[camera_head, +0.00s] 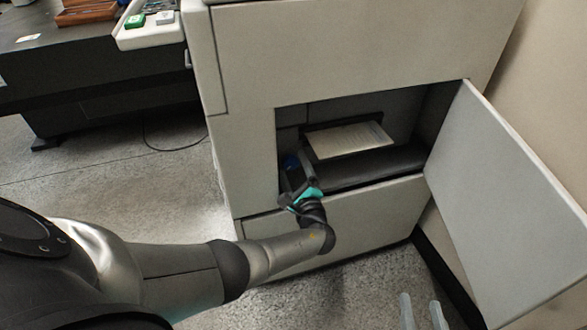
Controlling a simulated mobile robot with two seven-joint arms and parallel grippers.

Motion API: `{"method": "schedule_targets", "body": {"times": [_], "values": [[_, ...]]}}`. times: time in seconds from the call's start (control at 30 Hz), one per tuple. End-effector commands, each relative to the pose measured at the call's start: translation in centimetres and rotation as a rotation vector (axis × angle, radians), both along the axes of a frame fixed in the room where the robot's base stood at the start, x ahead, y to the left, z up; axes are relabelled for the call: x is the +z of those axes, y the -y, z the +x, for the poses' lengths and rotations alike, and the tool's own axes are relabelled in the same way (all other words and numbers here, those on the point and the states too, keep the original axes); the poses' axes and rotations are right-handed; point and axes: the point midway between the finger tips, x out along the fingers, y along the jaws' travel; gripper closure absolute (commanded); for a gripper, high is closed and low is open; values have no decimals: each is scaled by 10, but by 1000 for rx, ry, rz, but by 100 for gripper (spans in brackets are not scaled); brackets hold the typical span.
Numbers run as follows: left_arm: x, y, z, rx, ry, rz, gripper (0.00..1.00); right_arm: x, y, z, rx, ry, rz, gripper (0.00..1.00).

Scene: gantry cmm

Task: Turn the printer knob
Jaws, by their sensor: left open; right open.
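The printer is a large light grey cabinet (350,55) with an open compartment in its front. A small blue part (290,161), which looks like the knob, shows at the left side of the compartment, partly hidden by my gripper. My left gripper (295,174) is open and reaches into the compartment's left side, right at the blue part. I cannot tell if it touches it or has it between the fingers. My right gripper (423,312) shows only its two pale fingers at the bottom edge, spread apart and empty, well below the compartment.
A printed sheet (348,140) lies inside the compartment above a dark roller or ledge (370,168). The compartment door (515,200) stands swung open to the right, near the wall. A dark bench (100,70) with a white tray (150,36) is at upper left. Speckled floor is clear between.

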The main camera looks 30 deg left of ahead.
Motion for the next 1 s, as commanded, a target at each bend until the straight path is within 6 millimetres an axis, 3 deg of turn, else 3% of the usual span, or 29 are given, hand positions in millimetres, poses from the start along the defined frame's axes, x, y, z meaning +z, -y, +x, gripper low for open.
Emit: {"method": "schedule_targets", "body": {"times": [0.37,1.0], "values": [[0,8,-8,-2,-2,-2,14,-2,7,2,-4,-58,-41,50],[-2,51,-47,-1,0,0,14,-17,41,-7,-22,-362,-211,50]]}}
